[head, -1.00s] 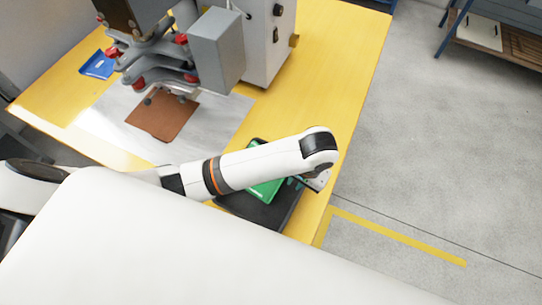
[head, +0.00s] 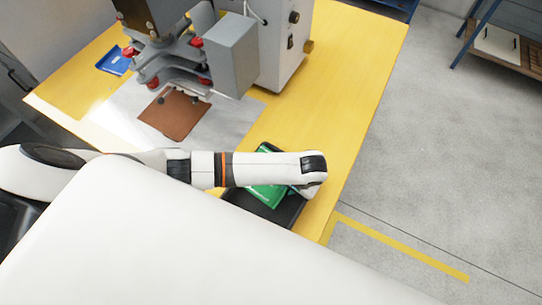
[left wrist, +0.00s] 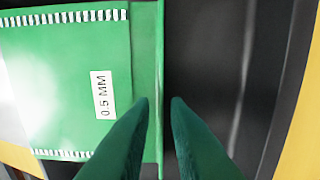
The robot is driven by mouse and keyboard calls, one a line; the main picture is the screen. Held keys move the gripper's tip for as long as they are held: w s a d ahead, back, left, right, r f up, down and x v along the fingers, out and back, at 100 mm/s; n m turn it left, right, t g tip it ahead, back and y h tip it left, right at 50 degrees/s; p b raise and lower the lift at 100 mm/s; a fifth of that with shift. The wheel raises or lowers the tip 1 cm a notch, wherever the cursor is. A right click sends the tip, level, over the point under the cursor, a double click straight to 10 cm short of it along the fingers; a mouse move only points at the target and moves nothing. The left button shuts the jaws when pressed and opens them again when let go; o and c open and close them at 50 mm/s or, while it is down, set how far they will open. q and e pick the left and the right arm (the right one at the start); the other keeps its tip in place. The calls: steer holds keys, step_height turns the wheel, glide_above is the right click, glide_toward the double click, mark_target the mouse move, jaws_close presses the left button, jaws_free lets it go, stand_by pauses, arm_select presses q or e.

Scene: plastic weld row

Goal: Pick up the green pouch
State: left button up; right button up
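The green pouch (head: 264,197) lies on a black tray (head: 290,209) near the right front part of the yellow table. My left arm crosses above the pouch and hides its middle in the head view. In the left wrist view the pouch (left wrist: 60,85) fills the left side, with a white "0.5 MM" label and ruled edges. My left gripper (left wrist: 160,102) is open, its two green fingers apart at the pouch's right edge. That raised edge runs between the fingertips; I cannot tell whether they touch it. My right gripper is not in view.
A grey welding machine (head: 284,45) stands on the yellow table (head: 345,110) behind the pouch. A brown sheet (head: 174,114) lies under its head, and a blue tray (head: 115,61) is at the far left. Clear table lies behind the black tray.

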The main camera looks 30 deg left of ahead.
arm_select(q)
steer(key=shift+f, duration=0.45)
jaws_close()
step_height(320, 180, up, 10)
steer(key=d+h, duration=0.3)
steer(key=f, duration=0.9)
steer(key=shift+s+a+f, duration=0.1)
steer(key=shift+a+f, duration=0.1)
steer(key=shift+f, duration=0.15)
